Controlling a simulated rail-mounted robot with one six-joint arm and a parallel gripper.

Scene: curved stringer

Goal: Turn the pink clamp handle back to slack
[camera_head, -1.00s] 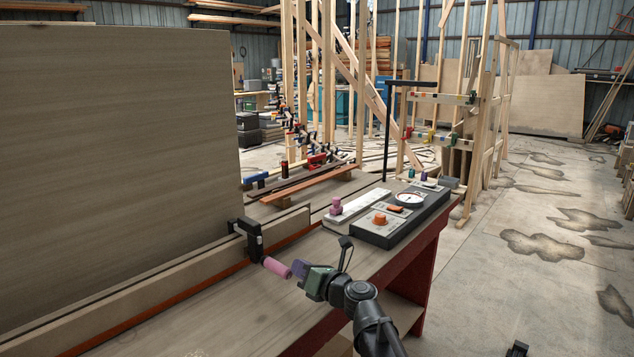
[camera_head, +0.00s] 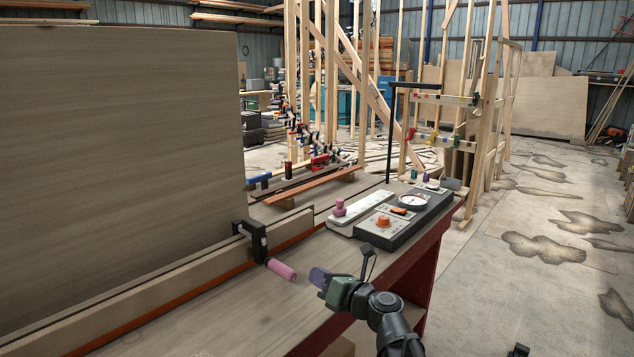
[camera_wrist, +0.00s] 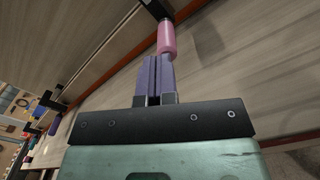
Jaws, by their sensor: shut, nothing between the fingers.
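The pink clamp handle (camera_head: 282,269) sticks out from a black clamp (camera_head: 254,238) on the wooden strip along the bench. The handle also shows in the wrist view (camera_wrist: 167,38), just beyond the fingertips. My gripper (camera_head: 317,276) is to the right of the handle, with a visible gap between them in the head view. Its purple fingers (camera_wrist: 155,76) are shut together with nothing between them. In the wrist view the black clamp body (camera_wrist: 156,8) is cut off by the top edge.
A large wooden panel (camera_head: 120,150) stands behind the strip at the left. A dark control box (camera_head: 405,220) with an orange knob, a gauge and a pale plate (camera_head: 360,212) with a pink knob sits at the bench's right end. The bench top (camera_head: 225,318) in front is clear.

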